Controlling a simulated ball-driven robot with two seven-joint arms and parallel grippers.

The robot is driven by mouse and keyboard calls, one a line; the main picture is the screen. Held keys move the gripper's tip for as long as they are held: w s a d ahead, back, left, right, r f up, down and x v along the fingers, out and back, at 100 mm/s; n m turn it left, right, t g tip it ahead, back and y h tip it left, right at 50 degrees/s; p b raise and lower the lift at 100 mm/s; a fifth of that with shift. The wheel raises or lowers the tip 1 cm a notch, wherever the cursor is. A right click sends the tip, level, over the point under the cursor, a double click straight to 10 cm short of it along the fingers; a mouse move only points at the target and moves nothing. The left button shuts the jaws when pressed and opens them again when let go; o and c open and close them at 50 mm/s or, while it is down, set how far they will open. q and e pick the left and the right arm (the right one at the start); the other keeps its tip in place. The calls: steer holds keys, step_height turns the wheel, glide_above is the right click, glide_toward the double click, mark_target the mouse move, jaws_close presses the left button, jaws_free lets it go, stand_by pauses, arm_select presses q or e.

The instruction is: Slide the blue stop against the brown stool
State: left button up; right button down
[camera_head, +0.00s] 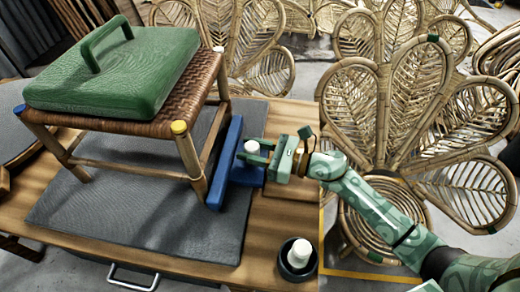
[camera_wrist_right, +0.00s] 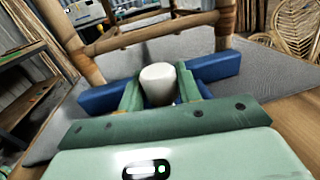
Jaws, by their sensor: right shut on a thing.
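The brown stool (camera_head: 150,110) with its woven seat stands on a grey mat, and its legs also show in the wrist view (camera_wrist_right: 225,35). The blue stop (camera_head: 223,165) is a long bar along the stool's right side, with a short blue arm and a white knob (camera_head: 252,146). The bar lies right beside the right-hand legs; I cannot tell if it touches both. My right gripper (camera_head: 257,152) is shut on the white knob, which sits between its fingers in the wrist view (camera_wrist_right: 158,84). My left gripper is not in view.
A green padded block with a handle (camera_head: 120,70) rests on the stool seat. The grey mat (camera_head: 130,220) lies on the wooden table (camera_head: 275,200). A dark cup with a white piece (camera_head: 298,258) stands at the front right. Rattan chair backs (camera_head: 400,110) stand behind.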

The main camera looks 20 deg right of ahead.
steer(key=c, duration=1)
jaws_free()
steer(key=v, duration=1.6)
steer(key=shift+d, duration=0.15)
